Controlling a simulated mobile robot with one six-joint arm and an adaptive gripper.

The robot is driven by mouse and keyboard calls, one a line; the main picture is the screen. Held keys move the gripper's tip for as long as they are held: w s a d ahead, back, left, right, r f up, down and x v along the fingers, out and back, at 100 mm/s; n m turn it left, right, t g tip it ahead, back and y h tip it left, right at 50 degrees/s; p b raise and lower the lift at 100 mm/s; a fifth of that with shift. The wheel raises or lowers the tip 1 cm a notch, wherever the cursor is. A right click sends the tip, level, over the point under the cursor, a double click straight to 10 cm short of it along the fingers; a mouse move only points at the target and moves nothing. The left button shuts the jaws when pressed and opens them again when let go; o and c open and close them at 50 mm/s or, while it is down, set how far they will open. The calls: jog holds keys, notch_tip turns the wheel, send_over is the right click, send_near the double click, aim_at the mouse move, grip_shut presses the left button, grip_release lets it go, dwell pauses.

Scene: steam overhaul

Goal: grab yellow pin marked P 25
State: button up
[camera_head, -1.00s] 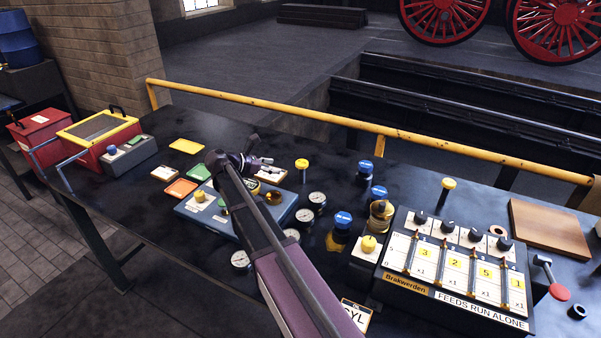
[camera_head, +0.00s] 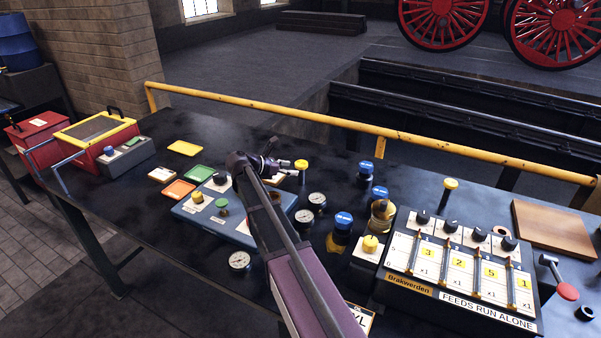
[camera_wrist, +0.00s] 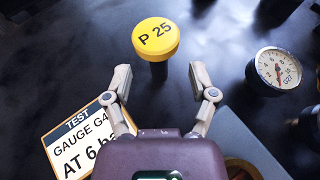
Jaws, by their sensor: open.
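The yellow pin marked P 25 (camera_wrist: 156,38) stands upright on a dark stem on the bench, just ahead of my gripper in the wrist view. The head view shows the same yellow cap (camera_head: 301,165) at the right of my gripper (camera_head: 284,163). In the wrist view my gripper (camera_wrist: 160,84) is open and empty, its two fingers apart, with the pin's cap beyond and between the line of the tips. The cap's top label is readable; most of the stem is hidden below the cap.
A gauge (camera_wrist: 280,72) stands to the right of the pin. A test card (camera_wrist: 85,145) lies at the left. Another yellow-topped pin (camera_head: 450,184) stands by the lever panel (camera_head: 411,283). Blue-topped parts (camera_head: 343,221) stand to the right. A yellow rail (camera_head: 270,107) runs behind the bench.

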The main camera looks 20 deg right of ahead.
aim_at(301, 168)
jog(key=shift+b+x, duration=1)
jog(key=shift+x, duration=1.55)
jog(key=shift+w+a+f, duration=0.1)
jog(key=shift+w, duration=0.05)
jog(key=c, duration=1)
jog(key=shift+r, duration=0.25)
notch_tip(301, 168, up, 10)
jog(key=p, duration=1)
jog(key=shift+f, duration=0.2)
